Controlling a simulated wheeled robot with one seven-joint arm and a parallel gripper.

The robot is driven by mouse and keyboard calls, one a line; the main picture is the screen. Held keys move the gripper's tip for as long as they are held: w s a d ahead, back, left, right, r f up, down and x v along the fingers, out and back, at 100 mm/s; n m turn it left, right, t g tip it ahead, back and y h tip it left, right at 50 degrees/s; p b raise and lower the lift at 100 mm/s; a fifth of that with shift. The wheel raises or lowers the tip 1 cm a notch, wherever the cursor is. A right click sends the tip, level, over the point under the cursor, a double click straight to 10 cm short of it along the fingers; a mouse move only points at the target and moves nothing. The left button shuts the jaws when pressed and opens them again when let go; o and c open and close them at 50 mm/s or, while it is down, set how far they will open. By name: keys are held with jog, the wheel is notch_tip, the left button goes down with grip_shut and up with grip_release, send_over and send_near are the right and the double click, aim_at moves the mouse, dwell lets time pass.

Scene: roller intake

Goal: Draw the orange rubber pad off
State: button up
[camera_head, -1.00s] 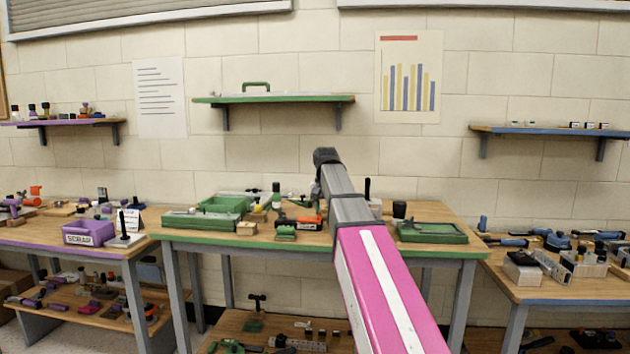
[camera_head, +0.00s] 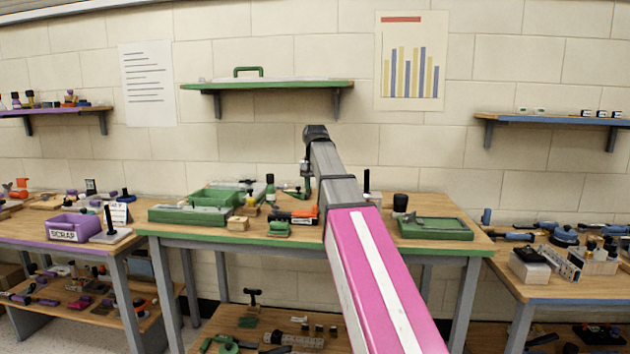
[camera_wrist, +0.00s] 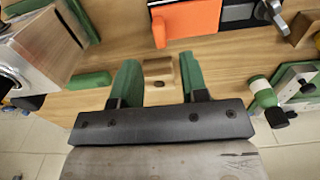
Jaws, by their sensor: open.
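An orange block (camera_wrist: 188,22), which may be the rubber pad, shows at the top of the wrist view against a black and grey device (camera_wrist: 238,12). In the head view an orange and black item (camera_head: 300,215) lies on the middle bench, partly hidden by my arm. My gripper (camera_wrist: 158,72) is open, with green fingers spread and nothing held. A small wooden block with a dark hole (camera_wrist: 158,71) shows between the fingers, below them on the bench. The orange block lies beyond the fingertips, apart from them.
The green-edged bench (camera_head: 340,240) also holds a green tray (camera_head: 435,228) at right, and a green bin (camera_head: 215,197) and a small wooden block (camera_head: 238,223) at left.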

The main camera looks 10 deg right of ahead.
aim_at(315, 205)
jog(key=shift+f, duration=2.65)
jog(key=shift+c, duration=0.3)
grip_shut()
